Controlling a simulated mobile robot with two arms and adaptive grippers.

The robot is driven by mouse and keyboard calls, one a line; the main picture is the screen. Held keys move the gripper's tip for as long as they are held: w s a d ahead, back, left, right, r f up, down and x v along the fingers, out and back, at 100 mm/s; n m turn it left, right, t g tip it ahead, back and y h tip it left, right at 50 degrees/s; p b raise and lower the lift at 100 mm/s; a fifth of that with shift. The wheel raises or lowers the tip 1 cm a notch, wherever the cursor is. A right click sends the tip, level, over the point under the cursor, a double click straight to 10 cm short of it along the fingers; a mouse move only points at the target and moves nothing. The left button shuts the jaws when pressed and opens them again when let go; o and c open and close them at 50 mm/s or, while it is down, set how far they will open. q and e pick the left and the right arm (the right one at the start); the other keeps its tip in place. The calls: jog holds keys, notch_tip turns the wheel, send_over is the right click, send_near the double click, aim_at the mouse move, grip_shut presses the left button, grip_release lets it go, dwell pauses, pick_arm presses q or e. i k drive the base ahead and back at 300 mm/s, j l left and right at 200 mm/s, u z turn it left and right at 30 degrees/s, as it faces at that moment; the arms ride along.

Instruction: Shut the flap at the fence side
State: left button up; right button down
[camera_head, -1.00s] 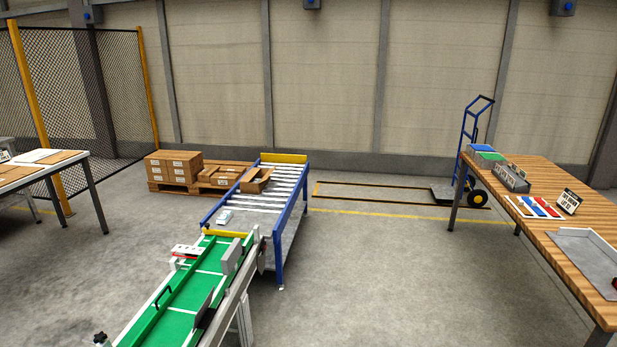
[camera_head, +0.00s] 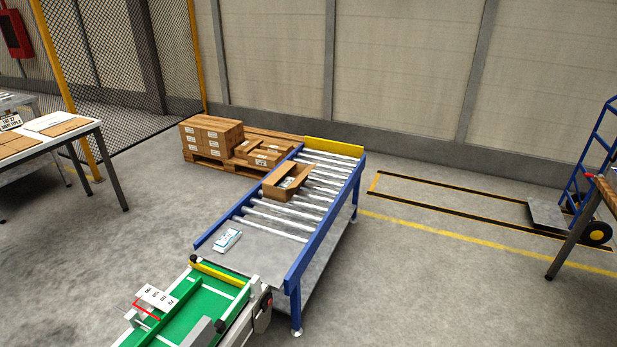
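An open cardboard box (camera_head: 286,183) stands on the roller conveyor (camera_head: 325,224), towards its far left side. Its flaps look raised or spread, and something pale shows inside; I cannot tell each flap's state at this distance. The black mesh fence (camera_head: 112,62) with yellow posts is at the back left, so the box's left side faces it. Neither of my grippers is in view.
A pallet with stacked cartons (camera_head: 211,136) stands behind the conveyor's left side. A small white packet (camera_head: 227,240) lies on the conveyor's near plate. A green belt conveyor (camera_head: 190,315) joins at the front.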

aim_at(307, 171)
jog(key=i+l+u, duration=0.25)
jog(key=i+l, duration=0.45)
jog(key=i+u, duration=0.15)
jog(key=u, duration=0.2)
jog(key=i+l+u, duration=0.1)
jog(key=u, duration=0.25)
jog(key=l+u, duration=0.2)
jog(key=u, duration=0.15)
jog(key=i, duration=0.05)
